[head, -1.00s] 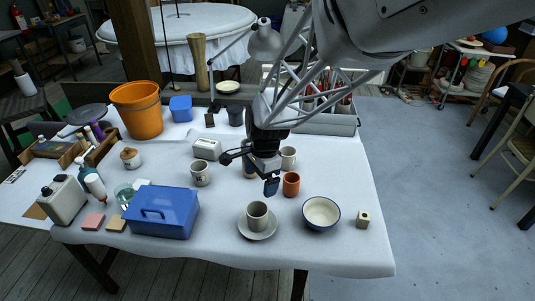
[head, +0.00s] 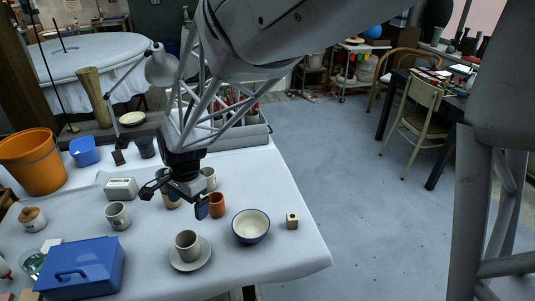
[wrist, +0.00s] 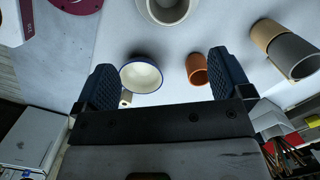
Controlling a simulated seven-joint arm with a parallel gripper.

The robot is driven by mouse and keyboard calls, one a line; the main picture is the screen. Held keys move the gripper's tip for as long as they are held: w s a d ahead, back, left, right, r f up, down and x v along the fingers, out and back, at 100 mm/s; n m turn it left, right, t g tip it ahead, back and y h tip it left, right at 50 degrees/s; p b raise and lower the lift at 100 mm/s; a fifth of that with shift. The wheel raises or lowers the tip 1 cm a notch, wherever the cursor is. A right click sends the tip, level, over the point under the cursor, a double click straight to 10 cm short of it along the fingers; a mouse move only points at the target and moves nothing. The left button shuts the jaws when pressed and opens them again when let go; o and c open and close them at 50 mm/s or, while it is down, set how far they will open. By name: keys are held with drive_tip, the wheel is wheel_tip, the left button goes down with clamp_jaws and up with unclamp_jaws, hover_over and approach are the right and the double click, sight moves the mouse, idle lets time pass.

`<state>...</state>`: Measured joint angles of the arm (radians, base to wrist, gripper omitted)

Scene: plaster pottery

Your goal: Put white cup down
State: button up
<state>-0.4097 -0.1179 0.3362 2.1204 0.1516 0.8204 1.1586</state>
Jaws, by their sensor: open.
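A pale grey-white cup (head: 187,243) stands upright on a saucer (head: 203,258) near the table's front edge. It also shows at the top of the wrist view (wrist: 170,10), cut off by the frame. Two other pale cups stand on the table, one at the left (head: 117,215) and one behind my gripper (head: 208,176). My gripper (head: 177,200) is open, beside the orange cup (head: 218,206) and behind the cup on the saucer. In the wrist view, nothing is between its fingers (wrist: 161,78). Which cup the task means, I cannot tell.
A tan-and-grey cup (wrist: 285,48) is close to one finger. A blue box (head: 82,268) and orange bucket (head: 32,162) are at left. The table's front right is clear.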

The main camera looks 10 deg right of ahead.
drive_tip(key=s+d+r+n+t, duration=0.1)
drive_tip(key=s+d+r+n, duration=0.1)
drive_tip(key=s+d+r, duration=0.4)
drive_tip(key=s+d+r+n+t, duration=0.1)
drive_tip(key=s+d+r+n, duration=0.2)
drive_tip(key=d, duration=0.5)
drive_tip(key=s+d+r+n, duration=0.2)
drive_tip(key=s+d, duration=0.3)
drive_tip(key=s, duration=0.1)
drive_tip(key=s+d+r+n+t+h, duration=0.1)
drive_tip(key=s+d+r+n, duration=0.1)
drive_tip(key=s+d, duration=0.3)
drive_tip(key=shift+s+d+r+n, duration=0.25)
drive_tip(key=shift+s+d+n, duration=0.05)
drive_tip(key=shift+s, duration=0.35)
